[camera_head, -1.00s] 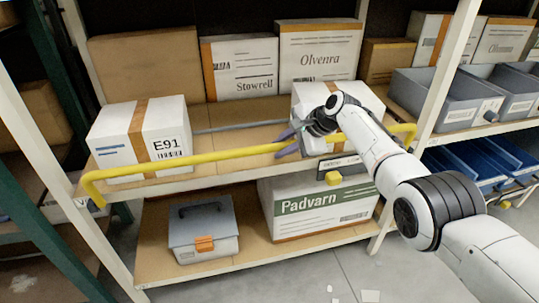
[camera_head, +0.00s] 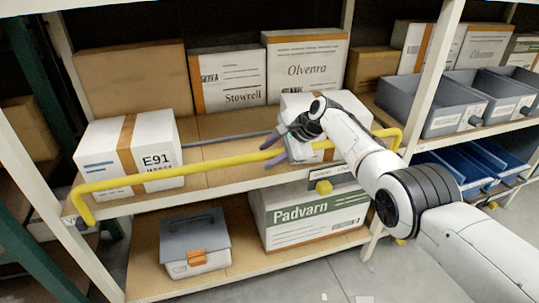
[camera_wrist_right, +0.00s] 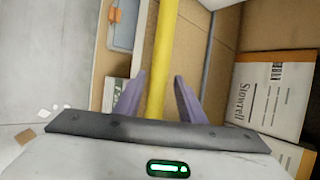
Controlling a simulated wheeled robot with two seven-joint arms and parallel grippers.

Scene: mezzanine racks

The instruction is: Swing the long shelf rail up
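The long yellow shelf rail (camera_head: 215,165) runs across the front of the middle shelf in the head view, with a bent end at each side. It passes in front of the E91 box. My right gripper (camera_head: 270,152) is at the rail, right of its middle, with one purple finger above the rail and one below. In the right wrist view the rail (camera_wrist_right: 160,70) passes between the two spread fingers (camera_wrist_right: 160,98). The gripper is open around it, and small gaps seem to show beside the rail. My left gripper is not in view.
The E91 box (camera_head: 130,150) stands on the shelf behind the rail's left part. A white box (camera_head: 345,103) is partly hidden behind my right gripper. Below are a grey toolbox (camera_head: 195,240) and the Padvarn box (camera_head: 310,215). A rack upright (camera_head: 430,80) stands right of the rail.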

